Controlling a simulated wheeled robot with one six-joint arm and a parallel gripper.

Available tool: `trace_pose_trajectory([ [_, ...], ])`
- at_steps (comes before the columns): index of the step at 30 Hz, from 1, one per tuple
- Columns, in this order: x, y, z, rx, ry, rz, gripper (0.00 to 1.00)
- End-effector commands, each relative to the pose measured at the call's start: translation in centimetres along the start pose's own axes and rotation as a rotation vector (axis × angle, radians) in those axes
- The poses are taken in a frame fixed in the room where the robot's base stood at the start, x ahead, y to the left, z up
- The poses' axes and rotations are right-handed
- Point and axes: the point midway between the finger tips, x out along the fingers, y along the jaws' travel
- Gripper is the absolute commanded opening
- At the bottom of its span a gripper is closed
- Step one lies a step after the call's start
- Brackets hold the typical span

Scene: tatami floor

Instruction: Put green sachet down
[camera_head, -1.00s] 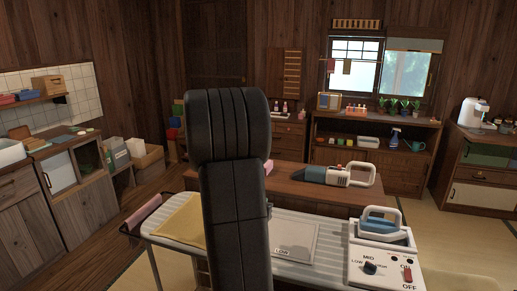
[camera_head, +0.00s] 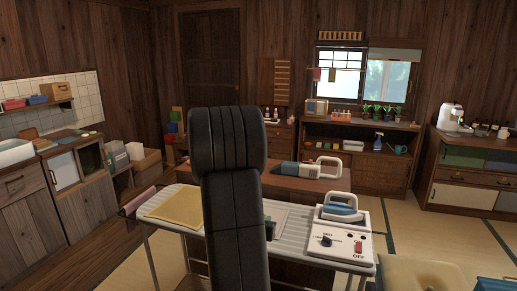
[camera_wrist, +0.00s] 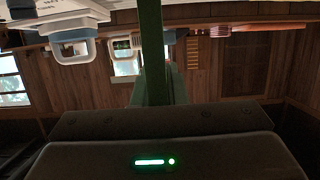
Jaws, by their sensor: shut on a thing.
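In the wrist view, which is upside down, a narrow green thing (camera_wrist: 152,40), seen edge-on, stands in line with my gripper (camera_wrist: 165,88). I take it to be the green sachet; its face does not show. My gripper is shut on it. In the head view my black arm hides the gripper and most of what it holds. The striped ironing board (camera_head: 190,228) stands behind my arm, with a yellow cloth (camera_head: 176,208) on its left part.
Behind is a low wooden table (camera_head: 300,184) with a handheld vacuum (camera_head: 300,174). Wooden cabinets line the left side. Tatami floor (camera_head: 405,235) is open at the right.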

Motion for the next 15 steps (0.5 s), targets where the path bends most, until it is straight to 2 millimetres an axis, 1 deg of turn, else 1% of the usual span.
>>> trace_pose_trajectory([
  [8,0.7,1.1,2.9,-0.014,-0.003,-0.033,0.00],
  [11,0.9,1.3,4.5,-0.026,-0.007,-0.066,0.00],
  [15,0.9,1.0,7.4,-0.049,-0.009,-0.142,0.00],
])
